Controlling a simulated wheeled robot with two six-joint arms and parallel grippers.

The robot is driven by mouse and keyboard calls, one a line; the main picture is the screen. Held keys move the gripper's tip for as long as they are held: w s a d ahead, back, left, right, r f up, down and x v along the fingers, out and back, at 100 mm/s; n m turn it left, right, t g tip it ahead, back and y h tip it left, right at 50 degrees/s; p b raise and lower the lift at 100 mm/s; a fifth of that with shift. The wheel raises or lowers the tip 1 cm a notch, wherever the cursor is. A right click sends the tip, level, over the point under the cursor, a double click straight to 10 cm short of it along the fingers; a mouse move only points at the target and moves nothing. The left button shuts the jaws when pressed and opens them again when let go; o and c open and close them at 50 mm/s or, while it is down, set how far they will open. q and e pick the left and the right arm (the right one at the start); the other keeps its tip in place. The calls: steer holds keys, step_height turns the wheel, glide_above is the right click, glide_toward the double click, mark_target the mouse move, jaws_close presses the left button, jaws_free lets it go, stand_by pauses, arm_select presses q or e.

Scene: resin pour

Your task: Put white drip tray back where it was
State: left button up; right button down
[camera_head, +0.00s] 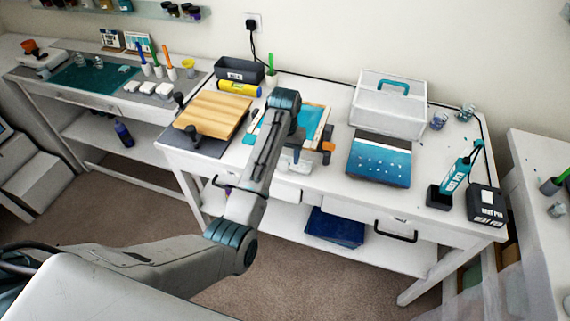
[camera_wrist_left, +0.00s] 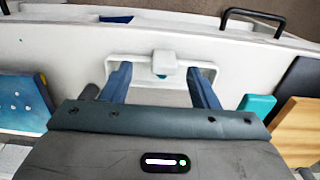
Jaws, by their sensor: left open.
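The white drip tray (camera_wrist_left: 116,62) lies at the table's front edge in the left wrist view, with a raised white block (camera_wrist_left: 164,63) at the middle of its rim. A small teal spot shows below the block. My left gripper (camera_wrist_left: 160,80) is over the tray, its two blue fingers apart and open, within the tray's width. Whether the fingertips touch the tray cannot be told. In the head view my left gripper (camera_head: 297,155) points down near the table's front edge, and the tray is hard to make out there. My right gripper is not in view.
A wooden board (camera_head: 213,114) lies left of my arm. A teal-framed panel (camera_head: 315,122) and an orange item (camera_head: 327,147) are close by. A blue dotted panel (camera_head: 379,161) and a white box (camera_head: 390,105) stand to the right. Drawer handles (camera_head: 396,233) stick out in front.

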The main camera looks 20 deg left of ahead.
mark_target(283, 161)
arm_select(q)
steer(key=shift+f, duration=0.3)
steer(key=f+p, duration=0.2)
steer(key=f, duration=0.1)
steer(key=f+p, duration=0.1)
steer(key=shift+s+a+f, duration=0.1)
steer(key=shift+a+f, duration=0.2)
steer(key=shift+f, duration=0.4)
steer(key=shift+c, duration=0.2)
jaws_close()
steer(key=shift+r, duration=0.1)
